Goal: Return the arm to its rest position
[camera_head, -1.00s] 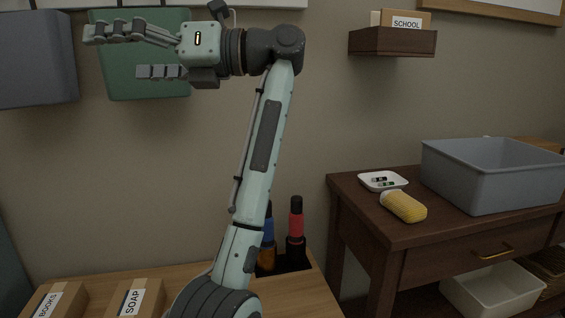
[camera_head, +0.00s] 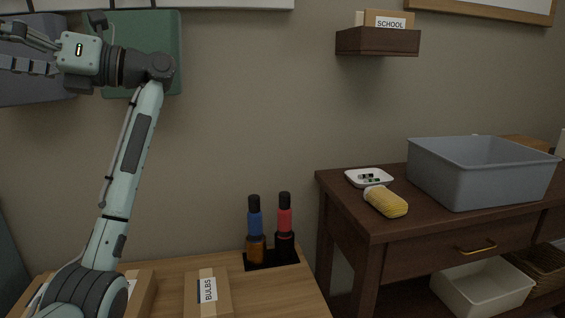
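My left arm (camera_head: 132,155) rises from the lower left. Its gripper (camera_head: 18,50) is at the upper left, in front of a grey panel or bin and a green one on the wall. The two fingers point left and stand apart with nothing seen between them. The fingertips run close to or past the picture's left edge. My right gripper is not in view.
A wooden table below holds a box labelled BULBS (camera_head: 206,292), a blue bottle (camera_head: 255,222) and a red bottle (camera_head: 285,218). On the right, a dark table (camera_head: 380,228) bears a grey bin (camera_head: 480,180), a white dish (camera_head: 366,178) and a yellow sponge-like thing (camera_head: 387,203).

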